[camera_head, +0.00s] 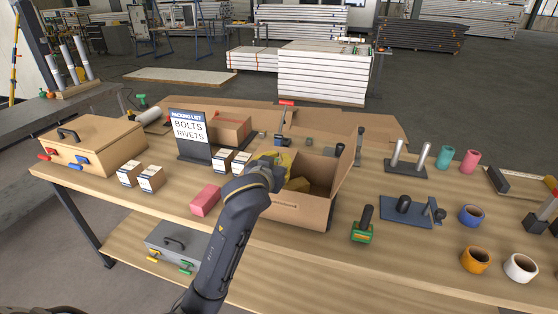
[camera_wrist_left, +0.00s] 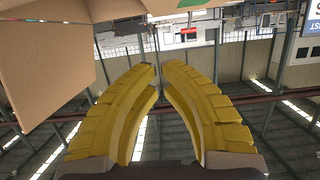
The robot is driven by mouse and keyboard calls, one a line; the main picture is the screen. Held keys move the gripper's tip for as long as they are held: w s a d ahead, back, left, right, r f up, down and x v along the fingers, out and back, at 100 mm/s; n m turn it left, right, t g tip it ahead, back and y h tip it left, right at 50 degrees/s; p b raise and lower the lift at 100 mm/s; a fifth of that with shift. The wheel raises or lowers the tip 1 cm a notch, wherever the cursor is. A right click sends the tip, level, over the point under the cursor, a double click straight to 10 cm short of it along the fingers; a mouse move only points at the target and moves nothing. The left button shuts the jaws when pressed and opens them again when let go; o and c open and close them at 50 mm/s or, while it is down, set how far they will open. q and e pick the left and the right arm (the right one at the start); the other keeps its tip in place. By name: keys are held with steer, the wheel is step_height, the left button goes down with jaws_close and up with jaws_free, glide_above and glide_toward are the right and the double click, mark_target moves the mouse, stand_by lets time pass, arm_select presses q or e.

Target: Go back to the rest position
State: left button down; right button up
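My left arm reaches up from the front edge in the head view. My left gripper (camera_head: 286,160), with yellow fingers, is at the open cardboard box (camera_head: 299,211), over its left side. I cannot tell from this view how far it dips inside. In the left wrist view the two yellow fingers (camera_wrist_left: 160,66) curve together, their tips almost meeting, with nothing between them. Cardboard (camera_wrist_left: 45,60) fills the upper left of that view. A yellowish piece (camera_head: 298,184) shows inside the box, partly hidden; I cannot tell what it is. My right gripper is not in view.
A packing-list sign (camera_head: 190,135) reading bolts and rivets stands behind small white-labelled boxes. A pink block (camera_head: 205,200) lies left of my arm. A green-based tool (camera_head: 363,228), a blue plate (camera_head: 405,210) and tape rolls (camera_head: 476,260) stand to the right. A wooden case (camera_head: 92,148) is far left.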

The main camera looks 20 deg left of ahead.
arm_select(q)
steer(key=shift+s+f, duration=0.1)
steer(key=shift+s, duration=0.2)
steer(key=s+a+f+m+g+y, duration=0.2)
steer(key=s+a+f+m+g, duration=0.1)
steer(key=s+f, duration=0.95)
steer(key=s+a+f+m+g+y, duration=0.1)
steer(key=s+a+f+m+g, duration=0.15)
steer(key=s+f, duration=0.95)
steer(key=s+a+f+m+g, duration=0.25)
steer(key=s+f, duration=0.35)
steer(key=s, duration=0.5)
steer(key=s+d+f+n+g+h, duration=0.1)
steer(key=s+d+f+g, duration=0.15)
steer(key=f, duration=1.45)
steer(key=s+d+f+g+h, duration=0.1)
steer(key=d+f, duration=0.2)
steer(key=f, duration=1.4)
steer(key=s+f+n+g+h, duration=0.1)
steer(key=s+f+n+g, duration=0.1)
steer(key=s+f, duration=1.5)
steer(key=s+n, duration=0.1)
steer(key=s, duration=0.2)
steer(key=shift+s+f+h, duration=0.2)
steer(key=shift+f+h, duration=0.1)
steer(key=shift+h, duration=0.1)
